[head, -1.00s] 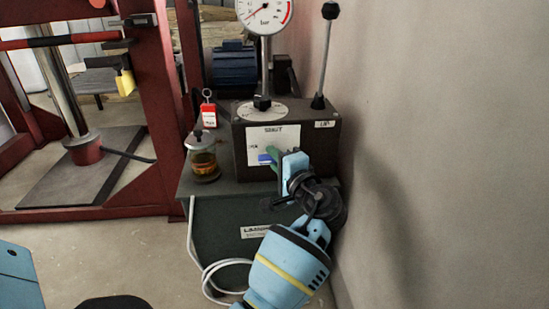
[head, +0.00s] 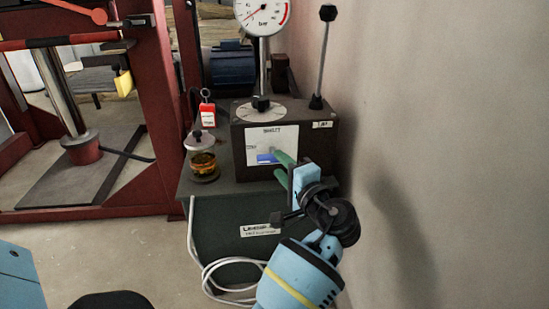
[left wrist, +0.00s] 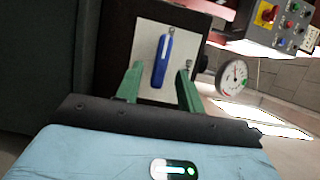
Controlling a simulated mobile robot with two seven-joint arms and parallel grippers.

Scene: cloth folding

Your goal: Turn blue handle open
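The blue handle (head: 268,158) lies roughly horizontal on the white plate on the front of the dark control box (head: 310,135). In the left wrist view the blue handle (left wrist: 161,61) shows whole, with the picture turned on its side. My left gripper (head: 277,166) has green fingers, set apart, in front of the plate and just right of the handle. In the left wrist view the open left gripper (left wrist: 160,88) has one finger on each side of the handle's line. Nothing is between the fingertips, and I cannot tell whether they touch the plate. My right gripper is not in view.
A pressure gauge (head: 262,14) and a tall lever (head: 323,55) stand on the box. A glass jar (head: 202,163) and a red tag (head: 208,115) are left of it. A wall (head: 450,150) is close on the right. A red press frame (head: 163,100) stands left.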

